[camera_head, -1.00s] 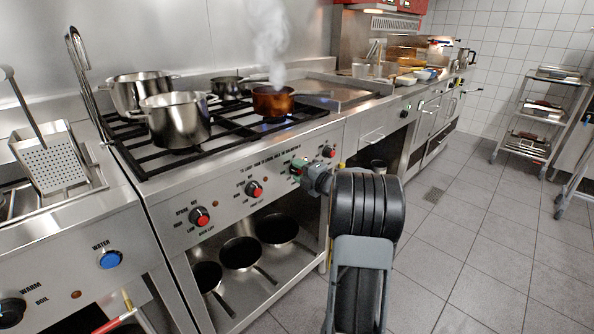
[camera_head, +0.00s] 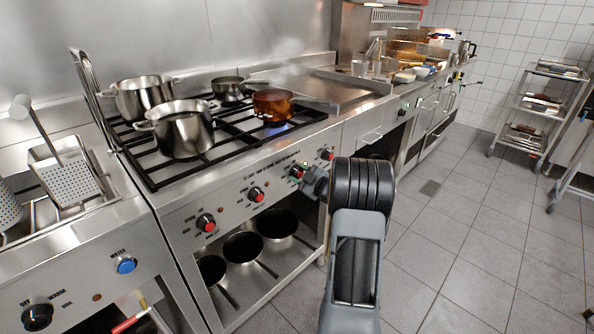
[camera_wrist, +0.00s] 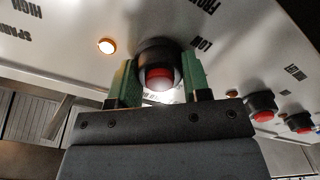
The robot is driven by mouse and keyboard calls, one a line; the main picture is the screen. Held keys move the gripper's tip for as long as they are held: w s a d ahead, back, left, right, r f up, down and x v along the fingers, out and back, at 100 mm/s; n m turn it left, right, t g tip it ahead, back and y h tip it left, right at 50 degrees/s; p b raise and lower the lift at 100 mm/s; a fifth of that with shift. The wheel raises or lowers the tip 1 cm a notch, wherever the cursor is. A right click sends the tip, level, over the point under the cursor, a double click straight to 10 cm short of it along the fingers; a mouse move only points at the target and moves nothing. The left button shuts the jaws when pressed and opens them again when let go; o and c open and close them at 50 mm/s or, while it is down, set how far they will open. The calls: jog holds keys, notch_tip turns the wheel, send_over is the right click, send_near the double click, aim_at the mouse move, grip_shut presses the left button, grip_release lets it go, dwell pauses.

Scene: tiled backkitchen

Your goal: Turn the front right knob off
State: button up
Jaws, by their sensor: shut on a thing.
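The stove front (camera_head: 232,203) carries a row of black knobs with red centres. My gripper (camera_head: 303,178) is at the third knob (camera_head: 296,172) from the left. In the wrist view, the green fingers of my gripper (camera_wrist: 157,88) are shut on either side of this knob (camera_wrist: 159,77), whose red centre faces the camera. Printed labels around it are partly cut off, so its setting is hard to read. A small lamp (camera_wrist: 107,45) beside it glows orange. Blue flame (camera_head: 275,129) shows under the copper pot (camera_head: 273,106) on the right of the hob.
The rightmost knob (camera_head: 327,154) is close to my gripper. Two other knobs (camera_head: 256,194) are to its left. Steel pots (camera_head: 184,133) stand on the hob. Pans (camera_head: 243,247) sit on the shelf below. Floor (camera_head: 470,230) to the right is clear.

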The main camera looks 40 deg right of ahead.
jog(key=m+p, duration=0.1)
jog(key=m, duration=0.1)
jog(key=m+p, duration=0.1)
jog(key=m, duration=0.1)
jog(key=shift+s+d+f+p, duration=0.1)
jog(key=shift+d+f+p, duration=0.1)
jog(key=shift+p, duration=0.2)
jog(key=shift+m, duration=0.7)
jog(key=shift+a+f+p, duration=0.1)
jog(key=shift+f+p, duration=0.05)
jog(key=shift+p, duration=0.15)
jog(key=o, duration=0.7)
jog(key=shift+o, duration=1.1)
jog(key=shift+r, duration=0.2)
jog(key=shift+s, duration=0.1)
jog(key=s+d, duration=0.2)
jog(key=s, duration=1.1)
jog(key=shift+s+d+p, duration=0.15)
jog(key=shift+p, duration=0.3)
